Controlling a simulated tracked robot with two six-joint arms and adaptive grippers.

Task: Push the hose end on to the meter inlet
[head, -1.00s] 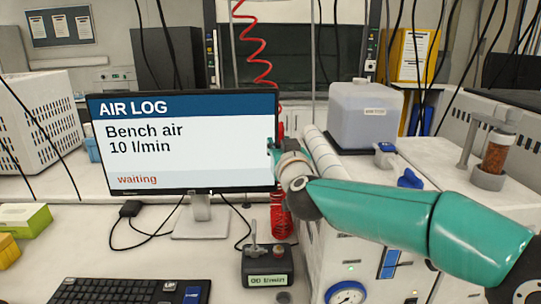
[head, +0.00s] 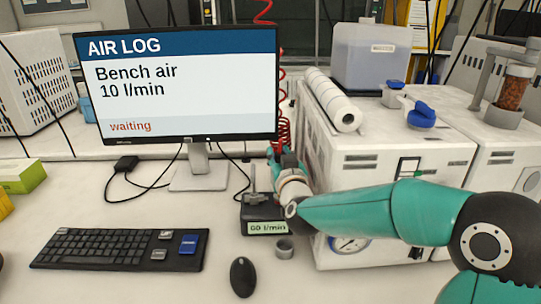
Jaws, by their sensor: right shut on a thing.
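The red coiled hose (head: 284,130) hangs down behind the monitor's right edge and runs to my right gripper (head: 277,158). That gripper is shut at the hose's lower end, just right of and behind the meter's top. The hose end itself is hidden by the gripper, and I cannot tell whether it touches the meter inlet. My left gripper is not in view.
The monitor (head: 180,85) reads "AIR LOG, Bench air 10 l/min, waiting". The keyboard (head: 120,248), mouse (head: 243,277) and a small grey ring (head: 285,249) lie in front. The white reactor cabinet (head: 385,150) stands close on the right.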

